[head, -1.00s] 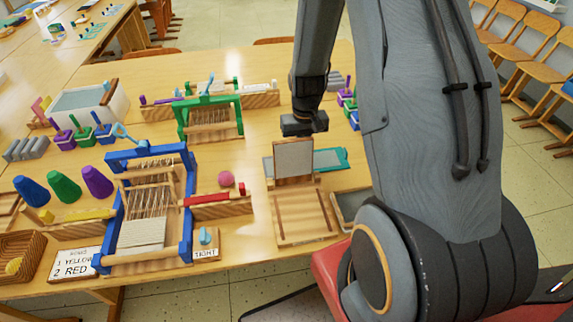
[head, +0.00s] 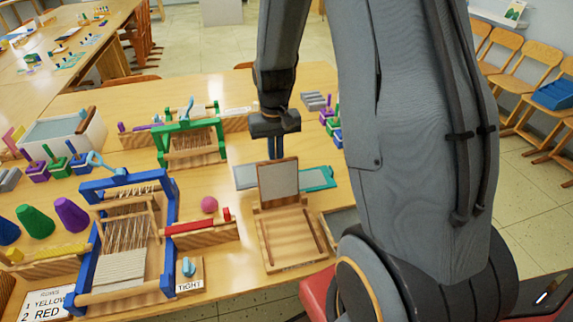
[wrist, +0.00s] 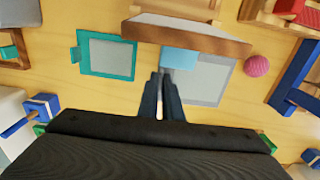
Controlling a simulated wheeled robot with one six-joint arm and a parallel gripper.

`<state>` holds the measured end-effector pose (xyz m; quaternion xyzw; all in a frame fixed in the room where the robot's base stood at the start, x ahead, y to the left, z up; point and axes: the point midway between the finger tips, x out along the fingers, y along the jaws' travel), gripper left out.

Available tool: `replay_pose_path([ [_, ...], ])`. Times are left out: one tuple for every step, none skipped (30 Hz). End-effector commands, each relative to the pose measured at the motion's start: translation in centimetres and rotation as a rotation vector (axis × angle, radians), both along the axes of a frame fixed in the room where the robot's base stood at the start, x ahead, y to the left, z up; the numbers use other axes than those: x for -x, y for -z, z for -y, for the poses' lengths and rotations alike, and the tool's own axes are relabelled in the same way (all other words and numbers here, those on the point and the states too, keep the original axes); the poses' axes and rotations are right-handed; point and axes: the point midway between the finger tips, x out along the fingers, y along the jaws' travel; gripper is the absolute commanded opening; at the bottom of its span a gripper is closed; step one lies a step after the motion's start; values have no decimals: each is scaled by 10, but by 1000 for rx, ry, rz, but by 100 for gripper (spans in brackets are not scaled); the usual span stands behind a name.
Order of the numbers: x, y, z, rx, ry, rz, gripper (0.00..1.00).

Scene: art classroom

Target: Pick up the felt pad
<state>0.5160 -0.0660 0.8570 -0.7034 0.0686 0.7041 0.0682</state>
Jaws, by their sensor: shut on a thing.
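The felt pad, as I take it, is a flat grey sheet (wrist: 212,76) with a light blue piece (wrist: 179,58) on it in the wrist view. In the head view the grey sheet (head: 245,177) lies behind a wooden stand's raised board, which partly hides it. My gripper (wrist: 165,74) points down with its fingers close together at the light blue piece, shut on the pad. In the head view my gripper (head: 276,157) is just behind the raised board, its tips hidden. The pad appears at table level; I cannot tell whether it is lifted.
The wooden stand (head: 290,240) with its raised board stands close to my fingers. A teal frame (wrist: 107,56) lies beside the pad. A pink ball (head: 209,204), a blue loom (head: 125,235) and a green loom (head: 190,140) stand to the left.

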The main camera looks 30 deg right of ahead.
Motion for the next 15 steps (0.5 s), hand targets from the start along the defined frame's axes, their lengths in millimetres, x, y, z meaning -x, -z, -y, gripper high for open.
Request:
replay_pose_path([
  [-4, 2, -13, 0, -5, 2, 0],
  [-5, 2, -20, 0, -7, 1, 0],
  [-7, 2, -30, 0, -6, 2, 0],
  [-9, 2, -38, 0, -7, 2, 0],
  [-10, 2, -46, 0, -6, 2, 0],
  [-13, 2, -57, 0, -6, 2, 0],
  [-14, 2, -66, 0, -8, 2, 0],
  [-15, 3, -73, 0, -6, 1, 0],
  [-18, 2, -83, 0, -7, 1, 0],
  [-19, 2, -91, 0, -6, 2, 0],
  [-21, 2, -97, 0, -6, 2, 0],
  [-22, 2, -105, 0, -5, 2, 0],
  [-23, 2, -111, 0, -5, 1, 0],
  [-24, 2, -116, 0, -4, 1, 0],
  [-25, 2, -122, 0, -4, 1, 0],
])
